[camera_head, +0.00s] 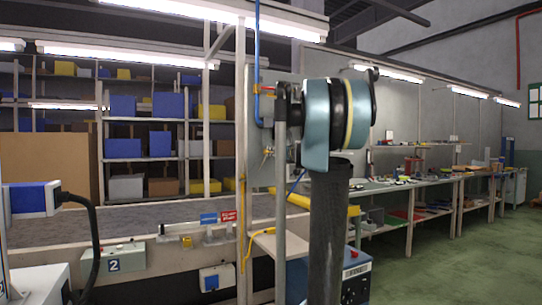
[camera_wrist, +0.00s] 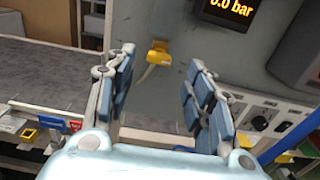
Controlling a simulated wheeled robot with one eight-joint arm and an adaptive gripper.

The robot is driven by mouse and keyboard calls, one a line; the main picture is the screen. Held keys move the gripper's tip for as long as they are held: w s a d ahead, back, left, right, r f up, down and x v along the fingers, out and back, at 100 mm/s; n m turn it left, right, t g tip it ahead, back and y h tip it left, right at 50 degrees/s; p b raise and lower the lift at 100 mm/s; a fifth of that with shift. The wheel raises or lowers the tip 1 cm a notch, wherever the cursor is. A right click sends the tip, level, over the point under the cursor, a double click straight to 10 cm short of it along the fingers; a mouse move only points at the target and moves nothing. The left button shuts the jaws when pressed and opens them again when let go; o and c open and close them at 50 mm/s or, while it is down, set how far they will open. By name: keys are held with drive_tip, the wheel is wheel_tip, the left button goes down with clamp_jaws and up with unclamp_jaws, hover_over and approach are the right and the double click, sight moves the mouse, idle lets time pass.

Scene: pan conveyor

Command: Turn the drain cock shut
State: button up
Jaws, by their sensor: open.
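My gripper (camera_wrist: 160,92) is open in the wrist view, its two blue-padded fingers wide apart with nothing between them. Beyond the fingertips, a small yellow fitting (camera_wrist: 158,48) sits on the grey panel, with a pale curved piece below it. It lies between the finger lines, apart from both; I cannot tell whether it is the drain cock. In the head view, a small red and brass fitting (camera_head: 266,89) sits beside a blue pipe (camera_head: 257,45); it may be a valve. My arm hides part of the panel there, and my fingers are not clearly seen.
A display (camera_wrist: 232,8) reading "0.0 bar" is above the right finger. A control box (camera_wrist: 262,115) with knobs is close to the right. A grey conveyor bed (camera_head: 130,222) runs at left. Open floor (camera_head: 440,260) lies at right.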

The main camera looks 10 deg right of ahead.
drive_tip(key=shift+x, duration=2.95)
drive_tip(key=c, duration=1.1)
